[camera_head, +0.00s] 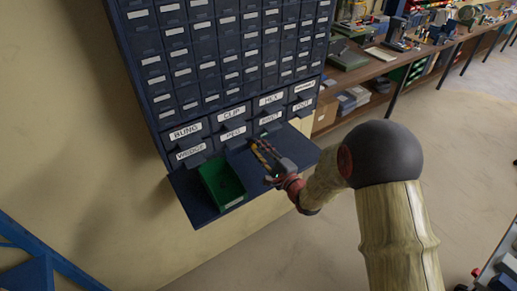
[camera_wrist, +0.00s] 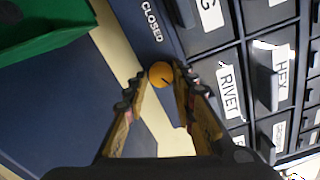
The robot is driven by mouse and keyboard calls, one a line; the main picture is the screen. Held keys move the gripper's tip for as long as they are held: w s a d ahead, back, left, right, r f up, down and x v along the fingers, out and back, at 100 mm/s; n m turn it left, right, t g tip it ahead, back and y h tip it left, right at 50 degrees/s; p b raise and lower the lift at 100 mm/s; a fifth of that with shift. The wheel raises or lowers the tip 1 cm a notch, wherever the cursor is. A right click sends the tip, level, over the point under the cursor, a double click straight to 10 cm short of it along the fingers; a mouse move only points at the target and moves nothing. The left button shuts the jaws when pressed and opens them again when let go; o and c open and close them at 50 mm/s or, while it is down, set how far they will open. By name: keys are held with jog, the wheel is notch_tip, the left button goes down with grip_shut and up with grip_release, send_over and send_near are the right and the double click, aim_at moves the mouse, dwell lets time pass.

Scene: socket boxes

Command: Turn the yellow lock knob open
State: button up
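The yellow lock knob (camera_wrist: 161,75) is a small round knob with a dark mark on its face, on the dark blue cabinet front beside a white "CLOSED" label (camera_wrist: 153,20). In the wrist view my gripper (camera_wrist: 158,80) is open, with one fingertip on each side of the knob. The right fingertip looks closer to the knob; I cannot tell whether either touches it. In the head view my gripper (camera_head: 266,161) is above the shelf in front of the lower drawers, and the knob cannot be made out there.
The blue drawer cabinet (camera_head: 184,107) has labelled drawers, including RIVET (camera_wrist: 231,92) and HEX (camera_wrist: 282,75), right of the knob. A green bin (camera_head: 222,184) sits on the blue shelf (camera_head: 196,209), left of my gripper. A workbench (camera_head: 365,71) stands at the back right.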

jog(key=o, duration=0.3)
jog(key=shift+o, duration=0.2)
jog(key=v, duration=1.2)
dwell(0.3)
